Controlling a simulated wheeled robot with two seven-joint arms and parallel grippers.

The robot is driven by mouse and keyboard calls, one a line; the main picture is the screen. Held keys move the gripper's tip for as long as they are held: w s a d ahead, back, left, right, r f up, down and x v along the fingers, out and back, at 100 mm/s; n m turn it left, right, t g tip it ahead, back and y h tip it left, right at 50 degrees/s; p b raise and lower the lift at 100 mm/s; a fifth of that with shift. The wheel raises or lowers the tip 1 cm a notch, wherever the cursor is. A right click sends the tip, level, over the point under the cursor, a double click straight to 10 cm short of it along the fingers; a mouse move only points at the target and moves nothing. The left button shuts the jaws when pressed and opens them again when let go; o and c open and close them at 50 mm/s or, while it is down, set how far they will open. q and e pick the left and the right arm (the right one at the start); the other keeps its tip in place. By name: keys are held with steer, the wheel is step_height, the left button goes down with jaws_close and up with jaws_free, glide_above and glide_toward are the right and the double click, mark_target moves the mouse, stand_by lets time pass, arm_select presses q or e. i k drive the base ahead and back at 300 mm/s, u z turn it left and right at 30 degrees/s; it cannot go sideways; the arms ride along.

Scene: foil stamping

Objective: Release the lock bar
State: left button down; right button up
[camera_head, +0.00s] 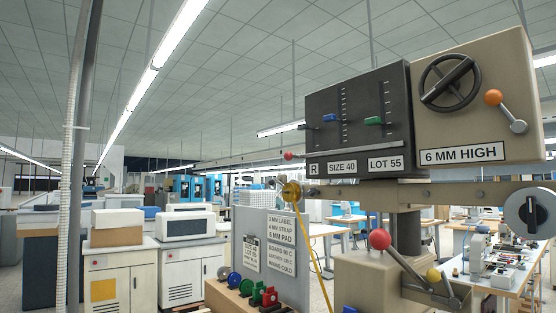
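A dark box (327,104) on the machine head has two slotted scales with a blue slider (330,118) and a green slider (374,121). A thin bar (350,150) runs along its lower front, with a small red knob (288,155) at its left end; this may be the lock bar. Labels below read R, SIZE 40 and LOT 55. Whether the bar is locked or free cannot be told. Neither of my grippers is in view.
To the right, a beige housing (470,130) carries a black handwheel (447,82) and an orange-knobbed lever (506,110). Below are a red-knobbed lever (380,239) and a yellow tape (315,235). A sign panel (270,245) stands left of the machine. Cabinets stand further left.

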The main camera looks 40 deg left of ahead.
mark_target(288, 155)
steer(key=u, duration=0.65)
steer(key=k, duration=0.4)
steer(key=z, duration=0.6)
steer(key=k, duration=0.95)
steer(key=u, duration=0.1)
steer(key=i, duration=0.5)
steer(key=u, duration=0.9)
steer(key=i, duration=0.8)
steer(key=z, duration=0.4)
steer(key=i, duration=0.7)
steer(key=z, duration=0.55)
